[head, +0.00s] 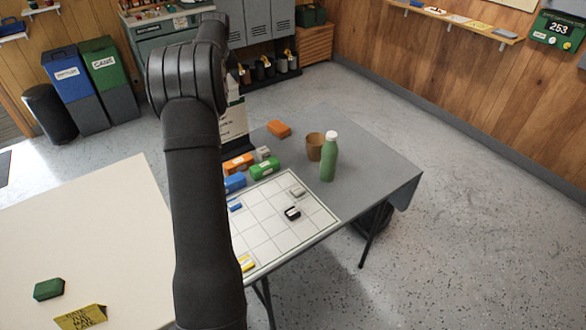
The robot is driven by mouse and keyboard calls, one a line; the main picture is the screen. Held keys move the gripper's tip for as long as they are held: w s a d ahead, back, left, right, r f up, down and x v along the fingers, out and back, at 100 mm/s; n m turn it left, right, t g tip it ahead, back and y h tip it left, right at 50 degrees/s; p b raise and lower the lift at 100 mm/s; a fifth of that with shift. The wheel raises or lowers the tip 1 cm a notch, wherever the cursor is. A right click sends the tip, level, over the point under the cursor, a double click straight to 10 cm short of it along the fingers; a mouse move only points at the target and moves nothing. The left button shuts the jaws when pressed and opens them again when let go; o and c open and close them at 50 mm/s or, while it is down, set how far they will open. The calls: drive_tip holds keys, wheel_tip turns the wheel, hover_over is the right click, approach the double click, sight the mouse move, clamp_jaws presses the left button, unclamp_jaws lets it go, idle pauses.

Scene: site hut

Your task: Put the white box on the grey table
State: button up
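The grey table (375,190) stands in the middle of the head view, partly hidden behind my arm. I cannot make out a clearly white box. A small light grey block (262,153) lies on the table among coloured boxes, and another greyish block (297,191) lies on the white gridded board (290,230). My arm runs up through the picture left of the table's middle. My gripper is not visible, so I cannot tell what it holds.
A green bottle (329,158) and a brown cup (314,147) stand on the grey table. The table's right end is clear. A cream table (90,230) at left bears a green box (48,289).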

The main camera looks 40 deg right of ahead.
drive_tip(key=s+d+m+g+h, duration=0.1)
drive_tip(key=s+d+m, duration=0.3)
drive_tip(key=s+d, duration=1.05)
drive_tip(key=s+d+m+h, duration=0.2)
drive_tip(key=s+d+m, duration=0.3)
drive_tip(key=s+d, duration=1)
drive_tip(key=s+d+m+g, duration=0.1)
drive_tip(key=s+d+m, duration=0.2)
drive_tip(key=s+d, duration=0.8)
hover_over(362, 159)
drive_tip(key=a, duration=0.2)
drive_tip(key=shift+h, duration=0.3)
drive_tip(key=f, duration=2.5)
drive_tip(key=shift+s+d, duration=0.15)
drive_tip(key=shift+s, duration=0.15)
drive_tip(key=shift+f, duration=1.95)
